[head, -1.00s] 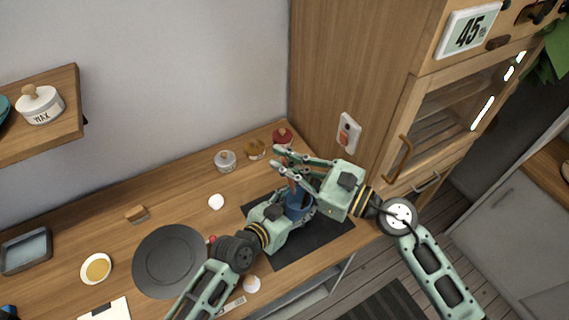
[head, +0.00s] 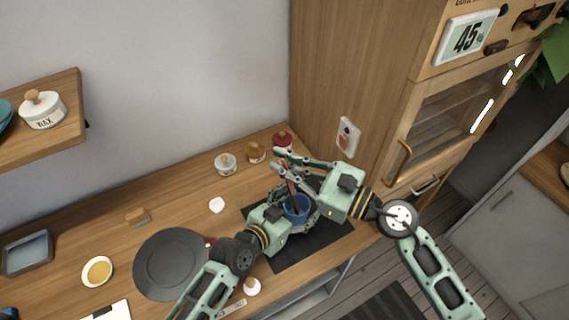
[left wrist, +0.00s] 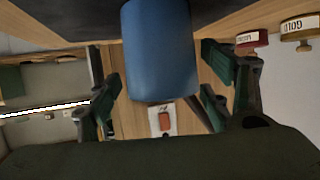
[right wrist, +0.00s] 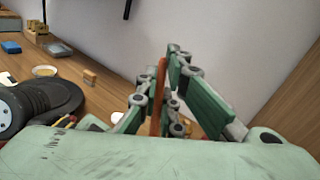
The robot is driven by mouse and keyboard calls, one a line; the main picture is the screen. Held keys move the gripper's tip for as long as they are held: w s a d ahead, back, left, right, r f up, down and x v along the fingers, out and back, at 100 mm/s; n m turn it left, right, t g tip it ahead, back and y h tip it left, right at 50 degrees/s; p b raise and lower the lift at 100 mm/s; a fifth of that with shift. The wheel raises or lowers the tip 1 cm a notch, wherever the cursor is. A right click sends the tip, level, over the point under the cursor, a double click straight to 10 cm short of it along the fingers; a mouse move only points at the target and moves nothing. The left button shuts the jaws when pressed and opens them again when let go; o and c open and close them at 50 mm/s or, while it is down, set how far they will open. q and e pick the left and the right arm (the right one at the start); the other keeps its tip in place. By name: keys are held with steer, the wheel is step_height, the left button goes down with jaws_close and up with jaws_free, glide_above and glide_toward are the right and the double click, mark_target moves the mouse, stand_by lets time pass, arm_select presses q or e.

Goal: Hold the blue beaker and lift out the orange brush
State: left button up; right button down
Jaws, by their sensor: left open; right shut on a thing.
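The blue beaker (head: 297,208) stands on the dark mat (head: 318,236) near the tall cabinet. It also fills the top middle of the left wrist view (left wrist: 160,50). My left gripper (head: 303,214) is open, with its fingers at either side of the beaker. Whether they touch it is hard to tell. The orange brush (head: 290,184) rises from the beaker, slightly tilted, its lower end hidden inside. My right gripper (head: 281,162) is above the beaker, shut on the brush shaft. The shaft shows upright between its fingers in the right wrist view (right wrist: 158,95).
Several small lidded jars (head: 255,152) stand behind the beaker along the wall. A dark round plate (head: 171,263) lies left of my left arm. The tall cabinet (head: 343,70) closes off the right side.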

arm_select(q)
steer(key=v, duration=1.2)
steer(key=shift+a+f, duration=0.1)
